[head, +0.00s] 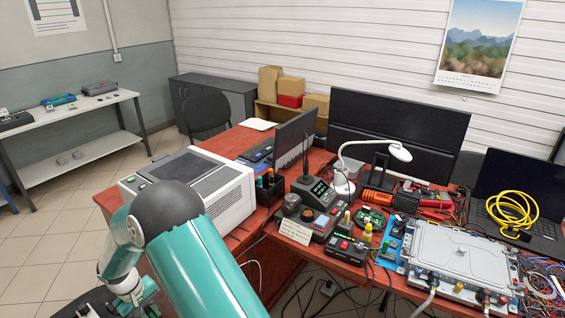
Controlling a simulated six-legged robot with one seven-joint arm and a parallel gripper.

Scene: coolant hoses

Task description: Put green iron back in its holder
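My teal arm with its dark rounded joint (167,208) fills the lower left foreground. My gripper cannot be made out in the head view. A dark station with a green lit display (320,188) stands on the red-brown desk (268,222). A second dark station with red markings (345,246) stands nearer the front edge. Small upright tools, one yellow (367,233), stand beside it. I cannot clearly tell the green iron or its holder among these small items.
A large grey metal case (462,257) with hose fittings sits at the right. A white desk lamp (398,152) rises behind the stations. A white boxy machine (210,180) stands behind my arm. Yellow cable (513,212) lies on a laptop. Cables hang below the desk's front.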

